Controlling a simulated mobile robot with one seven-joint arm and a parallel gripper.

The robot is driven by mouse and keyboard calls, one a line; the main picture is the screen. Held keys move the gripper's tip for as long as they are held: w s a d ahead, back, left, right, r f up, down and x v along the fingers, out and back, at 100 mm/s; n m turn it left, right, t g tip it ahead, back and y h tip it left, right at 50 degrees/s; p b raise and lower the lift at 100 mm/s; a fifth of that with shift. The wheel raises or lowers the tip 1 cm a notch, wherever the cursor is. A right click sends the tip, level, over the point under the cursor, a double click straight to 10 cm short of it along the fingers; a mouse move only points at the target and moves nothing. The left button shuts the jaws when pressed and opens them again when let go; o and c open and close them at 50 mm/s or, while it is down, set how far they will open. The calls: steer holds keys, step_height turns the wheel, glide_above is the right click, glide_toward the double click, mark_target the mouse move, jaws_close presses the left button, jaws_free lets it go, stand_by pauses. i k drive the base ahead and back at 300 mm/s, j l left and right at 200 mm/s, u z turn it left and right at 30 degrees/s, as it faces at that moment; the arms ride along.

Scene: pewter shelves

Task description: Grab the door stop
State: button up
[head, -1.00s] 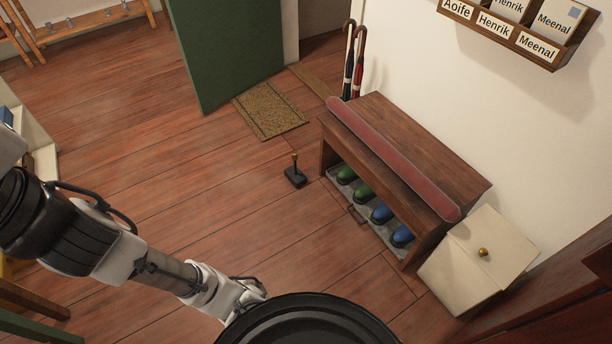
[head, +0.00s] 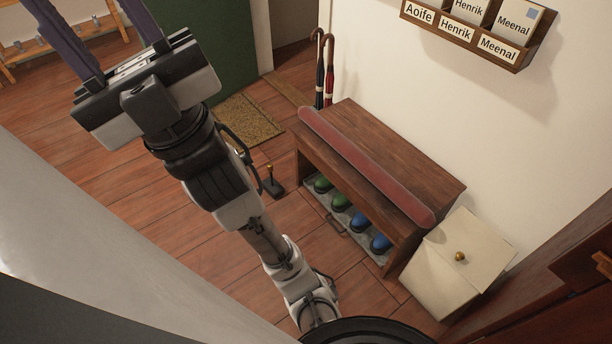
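The door stop (head: 273,184) stands on the wooden floor, left of the shoe bench. It has a dark flat base and an upright stem with a brass-coloured top. My arm passes just left of it in the picture and covers none of its upper part. My gripper (head: 98,22) is raised at the upper left of the head view. Its two dark fingers are spread wide with only floor and background between them, and their tips run out of the frame. The gripper is empty and well apart from the door stop.
The wooden bench (head: 392,146) with a red padded strip stands right of the door stop, shoes on a tray (head: 335,226) beneath. A doormat (head: 250,119) and green door (head: 195,30) are behind. Umbrellas (head: 324,75) lean at the wall. A cream box (head: 459,262) stands right.

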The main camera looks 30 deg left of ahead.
mark_target(270, 186)
steer(key=j+z, duration=0.65)
steer(key=j, duration=0.3)
steer(key=j+z, duration=0.4)
steer(key=j, duration=0.6)
steer(key=k+j, duration=0.1)
steer(key=j, duration=0.25)
steer(key=j+z, duration=0.15)
steer(key=j, duration=0.2)
steer(key=k+j, duration=0.2)
steer(key=j, duration=0.15)
steer(key=k+j, duration=0.1)
steer(key=j, duration=0.9)
steer(key=k+j+z, duration=0.1)
steer(key=j, duration=0.45)
steer(key=k+j, duration=0.15)
steer(key=j, duration=0.35)
steer(key=i+j, duration=0.3)
